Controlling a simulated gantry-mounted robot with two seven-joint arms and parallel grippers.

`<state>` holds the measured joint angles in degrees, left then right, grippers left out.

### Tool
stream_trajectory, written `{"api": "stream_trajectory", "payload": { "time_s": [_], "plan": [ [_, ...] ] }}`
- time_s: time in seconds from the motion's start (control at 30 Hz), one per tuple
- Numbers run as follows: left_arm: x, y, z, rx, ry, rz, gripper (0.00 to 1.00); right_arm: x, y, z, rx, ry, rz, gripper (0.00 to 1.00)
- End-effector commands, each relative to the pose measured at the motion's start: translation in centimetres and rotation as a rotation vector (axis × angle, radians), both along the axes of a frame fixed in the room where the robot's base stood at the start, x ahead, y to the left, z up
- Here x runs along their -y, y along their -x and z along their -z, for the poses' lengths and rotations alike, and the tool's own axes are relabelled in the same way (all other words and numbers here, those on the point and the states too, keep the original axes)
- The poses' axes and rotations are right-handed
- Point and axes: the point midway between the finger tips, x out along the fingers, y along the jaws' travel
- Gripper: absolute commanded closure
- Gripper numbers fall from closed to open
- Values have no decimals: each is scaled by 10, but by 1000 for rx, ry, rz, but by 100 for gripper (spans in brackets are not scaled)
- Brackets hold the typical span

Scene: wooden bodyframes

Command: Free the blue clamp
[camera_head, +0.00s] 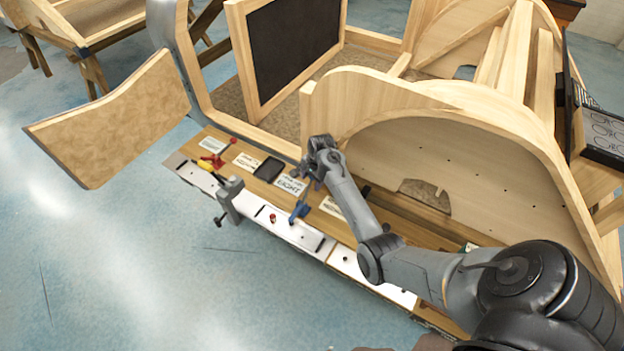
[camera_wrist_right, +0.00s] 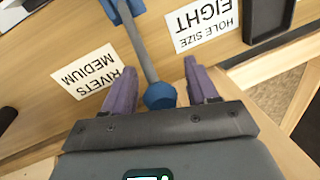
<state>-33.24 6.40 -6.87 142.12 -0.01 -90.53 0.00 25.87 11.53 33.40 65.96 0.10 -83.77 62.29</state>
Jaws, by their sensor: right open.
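The blue clamp (camera_head: 299,210) sits at the front edge of the wooden bench, its thin grey bar rising toward my right gripper (camera_head: 316,172). In the right wrist view the clamp's grey bar (camera_wrist_right: 143,52) runs from a blue jaw at the top edge to a blue knob-like end (camera_wrist_right: 160,95). The gripper is open. Whether a finger touches the clamp I cannot tell. My left gripper is not in view.
A grey clamp (camera_head: 229,197) stands on the bench edge to the left. A red and yellow tool (camera_head: 213,162), a black tray (camera_head: 270,168) and labels lie on the bench. A curved wooden frame (camera_head: 420,110) rises close behind my right arm. The blue floor in front is clear.

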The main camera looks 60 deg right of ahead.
Motion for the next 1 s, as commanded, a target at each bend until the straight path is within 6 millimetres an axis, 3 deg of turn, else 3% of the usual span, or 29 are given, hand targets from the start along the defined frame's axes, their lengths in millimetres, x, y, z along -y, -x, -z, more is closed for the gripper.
{"api": "stream_trajectory", "payload": {
  "time_s": [0.1, 0.5, 1.0],
  "plan": [
    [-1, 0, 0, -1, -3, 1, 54, 0, 0, 0, 0, 0, 0, 42],
    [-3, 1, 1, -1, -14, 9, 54, 0, 0, 0, 0, 0, 1, 100],
    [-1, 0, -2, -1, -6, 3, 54, 5, -1, 5, -5, -83, 3, 100]
  ]
}}
